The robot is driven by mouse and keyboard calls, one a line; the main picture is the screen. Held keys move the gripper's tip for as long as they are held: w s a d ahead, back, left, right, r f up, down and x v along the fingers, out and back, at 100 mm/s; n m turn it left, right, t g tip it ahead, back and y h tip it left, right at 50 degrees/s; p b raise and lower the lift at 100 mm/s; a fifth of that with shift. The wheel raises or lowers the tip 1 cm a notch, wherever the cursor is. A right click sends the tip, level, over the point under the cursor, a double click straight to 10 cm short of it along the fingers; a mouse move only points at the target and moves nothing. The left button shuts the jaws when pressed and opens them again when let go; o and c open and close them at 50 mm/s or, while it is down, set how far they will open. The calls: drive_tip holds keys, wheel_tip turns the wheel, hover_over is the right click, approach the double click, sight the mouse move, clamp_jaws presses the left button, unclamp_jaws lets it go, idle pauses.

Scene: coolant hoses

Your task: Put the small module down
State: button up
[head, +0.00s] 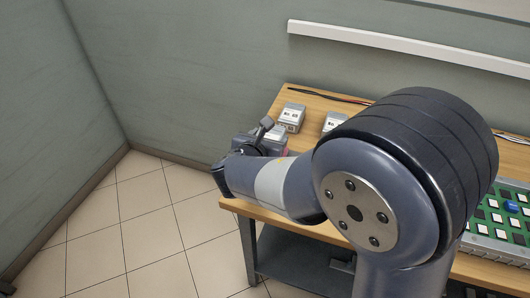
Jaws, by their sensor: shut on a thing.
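My arm reaches over the left end of the wooden table, and its wrist bends back there. My gripper (264,131) is small and dark in this view, beyond the forearm. It is shut on a grey module (274,138), which is partly covered by the wrist. The fingertips are hidden, and I cannot tell whether the module touches the tabletop. A small grey module with a white label (291,117) stands just behind it. Another labelled module (334,122) stands to the right, partly covered by my arm.
The wooden table (307,99) has a lower shelf (290,258). Red and black cables (345,98) lie along its back edge near the wall. A tray with a green board (488,215) and white squares is at the right. My arm hides the table's middle.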

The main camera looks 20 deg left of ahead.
drive_tip(key=shift+f+b, duration=0.4)
drive_tip(key=shift+f, duration=1.6)
drive_tip(key=shift+f, duration=0.1)
drive_tip(key=o, duration=0.8)
drive_tip(key=shift+f, duration=0.15)
drive_tip(key=o, duration=0.5)
drive_tip(key=shift+c, duration=0.2)
drive_tip(key=shift+r, duration=0.3)
drive_tip(key=shift+s+r, duration=0.15)
drive_tip(key=shift+s, duration=0.15)
drive_tip(key=d+p+v, duration=0.1)
drive_tip(key=v, duration=1)
drive_tip(key=shift+a, duration=0.45)
